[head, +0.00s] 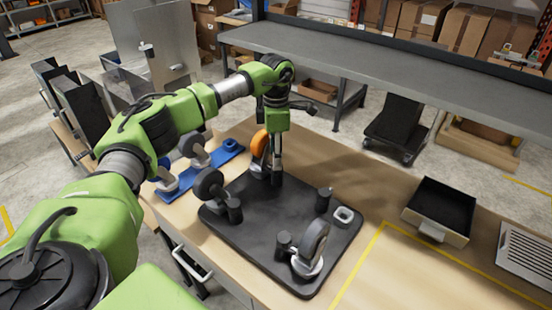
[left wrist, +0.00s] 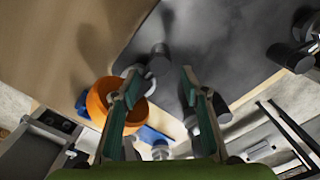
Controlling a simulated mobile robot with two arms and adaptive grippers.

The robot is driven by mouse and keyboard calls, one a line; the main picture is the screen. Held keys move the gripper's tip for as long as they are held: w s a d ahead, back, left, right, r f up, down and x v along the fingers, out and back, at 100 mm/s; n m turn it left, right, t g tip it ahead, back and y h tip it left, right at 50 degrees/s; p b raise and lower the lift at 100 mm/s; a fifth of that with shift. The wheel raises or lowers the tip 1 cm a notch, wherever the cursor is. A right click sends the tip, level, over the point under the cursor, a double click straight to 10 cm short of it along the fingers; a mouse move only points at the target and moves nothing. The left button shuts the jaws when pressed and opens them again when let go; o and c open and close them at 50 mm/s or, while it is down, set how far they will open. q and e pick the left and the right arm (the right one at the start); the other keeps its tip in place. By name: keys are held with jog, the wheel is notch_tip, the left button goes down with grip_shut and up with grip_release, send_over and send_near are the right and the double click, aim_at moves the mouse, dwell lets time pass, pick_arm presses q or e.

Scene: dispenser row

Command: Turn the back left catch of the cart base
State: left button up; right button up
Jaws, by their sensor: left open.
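The cart base (head: 270,220) is a black plate lying on the wooden bench. Its back left corner holds a caster with an orange wheel (head: 259,144), which also shows in the left wrist view (left wrist: 98,105). The back left catch is a dark round post (left wrist: 160,58) beside that caster; in the head view my gripper mostly hides it. My left gripper (head: 275,174) points down over this corner. In the left wrist view it is open (left wrist: 161,76), its fingertips on either side of the catch's near end; I cannot tell whether they touch it. My right gripper is not in view.
Grey-wheeled casters stand at the front left (head: 208,184) and front right (head: 313,238) corners. An empty white seat (head: 344,215) and a dark post (head: 323,200) are at the back right. A blue rack (head: 225,152) with casters lies left; an open black drawer box (head: 440,208) stands right.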

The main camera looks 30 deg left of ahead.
aim_at(274, 173)
pick_arm(q)
notch_tip(274, 173, down, 3)
jog(key=shift+s+f+p, duration=0.1)
jog(key=shift+p, duration=0.25)
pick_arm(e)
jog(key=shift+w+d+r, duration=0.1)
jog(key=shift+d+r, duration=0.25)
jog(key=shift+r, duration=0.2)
pick_arm(q)
jog(key=c, duration=1.1)
